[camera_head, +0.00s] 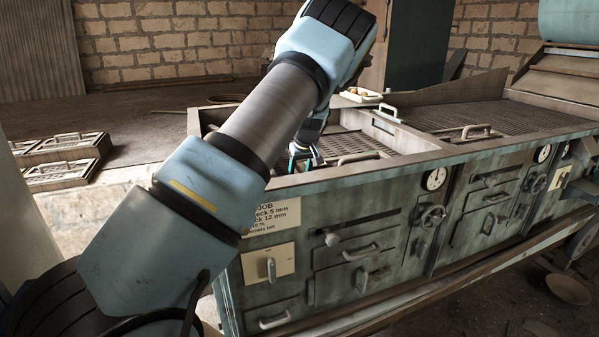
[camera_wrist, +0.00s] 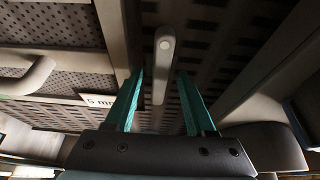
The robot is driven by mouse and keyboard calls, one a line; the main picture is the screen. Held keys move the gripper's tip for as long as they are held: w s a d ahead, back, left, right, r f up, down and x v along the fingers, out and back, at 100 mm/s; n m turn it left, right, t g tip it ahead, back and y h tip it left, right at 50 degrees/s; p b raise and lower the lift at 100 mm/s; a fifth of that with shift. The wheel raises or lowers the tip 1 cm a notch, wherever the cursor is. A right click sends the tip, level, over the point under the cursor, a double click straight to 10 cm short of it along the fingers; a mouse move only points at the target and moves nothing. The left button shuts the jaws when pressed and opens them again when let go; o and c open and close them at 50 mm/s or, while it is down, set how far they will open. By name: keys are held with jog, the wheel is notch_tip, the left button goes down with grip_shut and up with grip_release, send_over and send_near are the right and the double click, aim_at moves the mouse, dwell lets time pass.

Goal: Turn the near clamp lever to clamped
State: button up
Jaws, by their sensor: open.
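A pale grey lever (camera_wrist: 160,82) with a rounded end and a light round spot shows in the wrist view; it looks like the near clamp lever. It runs lengthwise in the picture, over a slotted dark deck. My gripper (camera_wrist: 161,72) is open, with one teal finger on each side of the lever. I cannot tell whether either finger touches it. In the head view my gripper (camera_head: 303,153) is partly hidden behind my arm, down inside the near left end of the machine's top (camera_head: 340,182). I cannot make out the lever there.
A curved handle (camera_wrist: 32,76) on a perforated screen and a "5 mm" label (camera_wrist: 97,100) lie left of the fingers. A beam (camera_wrist: 262,62) runs along the right.

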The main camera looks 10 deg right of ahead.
jog(key=shift+c, duration=0.3)
grip_shut()
